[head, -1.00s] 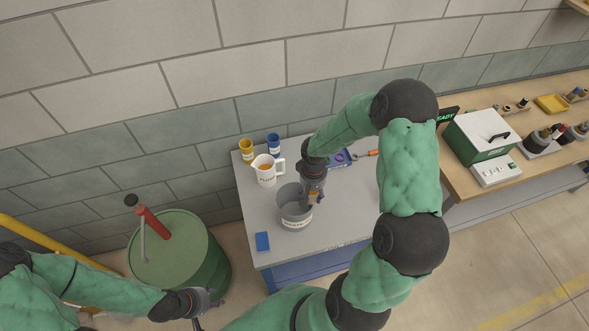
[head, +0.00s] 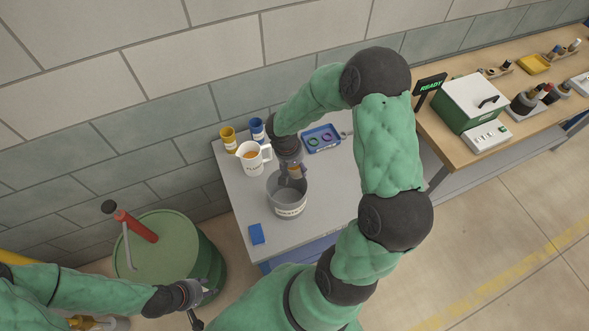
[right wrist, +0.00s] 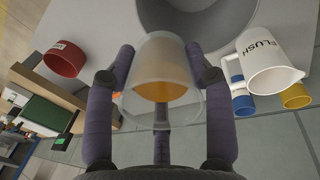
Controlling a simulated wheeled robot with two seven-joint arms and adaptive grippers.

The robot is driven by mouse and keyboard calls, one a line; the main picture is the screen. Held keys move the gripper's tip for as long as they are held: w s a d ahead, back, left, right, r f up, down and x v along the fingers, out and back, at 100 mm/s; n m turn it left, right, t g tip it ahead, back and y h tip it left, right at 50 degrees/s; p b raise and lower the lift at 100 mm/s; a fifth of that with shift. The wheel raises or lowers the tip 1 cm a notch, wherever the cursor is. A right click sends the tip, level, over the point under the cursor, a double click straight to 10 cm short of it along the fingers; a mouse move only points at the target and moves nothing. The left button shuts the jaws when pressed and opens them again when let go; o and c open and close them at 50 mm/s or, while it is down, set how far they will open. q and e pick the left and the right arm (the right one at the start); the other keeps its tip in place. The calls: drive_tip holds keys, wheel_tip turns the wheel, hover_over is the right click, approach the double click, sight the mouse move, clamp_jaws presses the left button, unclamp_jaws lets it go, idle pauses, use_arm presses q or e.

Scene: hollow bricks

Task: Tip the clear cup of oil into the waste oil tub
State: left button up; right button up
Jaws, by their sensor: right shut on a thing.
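The clear cup (right wrist: 158,62) is between the fingers of my right gripper (right wrist: 160,75), which is shut on it. Orange oil (right wrist: 160,90) shows inside the cup. In the head view my right gripper (head: 296,172) is at the back rim of the grey waste oil tub (head: 287,205), and the cup there is mostly hidden by the fingers. The tub stands on the grey table; its wall also shows at the top of the right wrist view (right wrist: 215,35). My left gripper (head: 203,304) is open and empty beside the green drum.
A white FLUSH jug (head: 252,163), a yellow cup (head: 228,138) and a blue cup (head: 257,130) stand behind the tub. A blue tray (head: 322,138) is at the back right. A blue block (head: 257,234) lies in front. A red labelled container (right wrist: 64,60) shows in the wrist view.

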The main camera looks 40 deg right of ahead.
drive_tip(key=shift+f+h+b, duration=0.4)
drive_tip(key=shift+f+b, duration=0.05)
drive_tip(key=shift+b, duration=0.4)
drive_tip(key=shift+d+r, duration=0.15)
drive_tip(key=shift+r, duration=0.05)
drive_tip(key=shift+s, duration=0.1)
drive_tip(key=shift+f+h+b, duration=0.15)
drive_tip(key=shift+h+b, duration=0.15)
drive_tip(key=shift+b, duration=0.6)
